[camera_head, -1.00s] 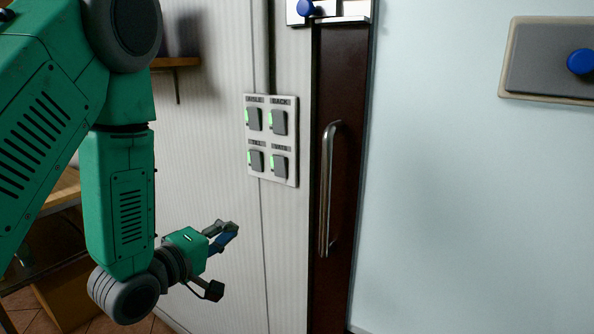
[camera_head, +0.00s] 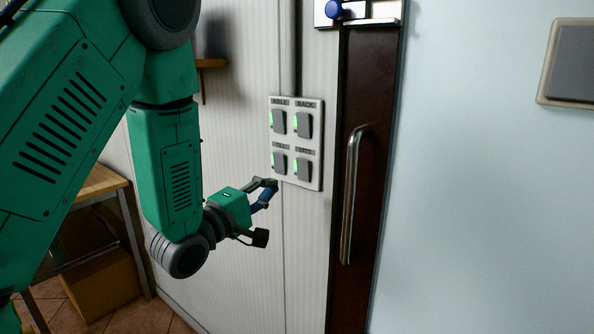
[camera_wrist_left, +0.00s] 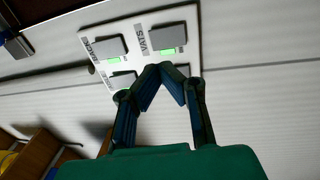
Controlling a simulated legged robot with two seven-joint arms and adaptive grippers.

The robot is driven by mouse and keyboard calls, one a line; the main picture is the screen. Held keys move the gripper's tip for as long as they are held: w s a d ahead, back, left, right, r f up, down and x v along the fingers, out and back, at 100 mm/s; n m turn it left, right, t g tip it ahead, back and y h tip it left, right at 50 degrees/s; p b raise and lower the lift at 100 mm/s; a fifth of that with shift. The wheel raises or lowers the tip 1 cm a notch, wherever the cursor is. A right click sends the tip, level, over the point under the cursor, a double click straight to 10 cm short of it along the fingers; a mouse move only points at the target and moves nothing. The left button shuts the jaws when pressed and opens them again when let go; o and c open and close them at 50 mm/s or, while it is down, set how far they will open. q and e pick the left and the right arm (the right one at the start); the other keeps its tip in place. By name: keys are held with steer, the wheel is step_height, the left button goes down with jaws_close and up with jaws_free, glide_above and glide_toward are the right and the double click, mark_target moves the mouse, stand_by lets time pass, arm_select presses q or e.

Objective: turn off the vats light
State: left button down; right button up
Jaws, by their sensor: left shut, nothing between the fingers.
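The white switch panel (camera_head: 314,150) on the ribbed wall carries a two-by-two set of grey switches. The vats switch (camera_head: 302,169) is at the bottom right, under its label, with a green light lit at its left edge. In the left wrist view the vats switch (camera_wrist_left: 167,37) and its green strip show beyond the fingertips. My left gripper (camera_head: 271,187) is shut and empty, just below and left of the panel. In the wrist view its fingertips (camera_wrist_left: 164,68) meet in a point and partly hide the till switch. Contact cannot be told. My right gripper is not in view.
The aisle (camera_head: 278,122), back (camera_head: 303,125) and till (camera_head: 280,162) switches also glow green. A dark door with a metal handle (camera_head: 350,195) stands right of the panel. A wooden table (camera_head: 100,182) and cardboard box (camera_head: 100,285) are at left.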

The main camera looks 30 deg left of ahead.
mark_target(302, 166)
arm_select(q)
steer(key=w, duration=0.6)
steer(key=w+r, duration=0.1)
steer(key=w, duration=0.2)
steer(key=shift+w+d+r+p, duration=0.1)
steer(key=shift+d+p, duration=0.2)
steer(key=shift+d, duration=0.1)
steer(key=shift+w+r+g+p, duration=0.2)
steer(key=shift+r+g+p, duration=0.15)
steer(key=shift+p, duration=0.8)
steer(key=shift+f+b, duration=0.35)
steer(key=shift+b, duration=0.05)
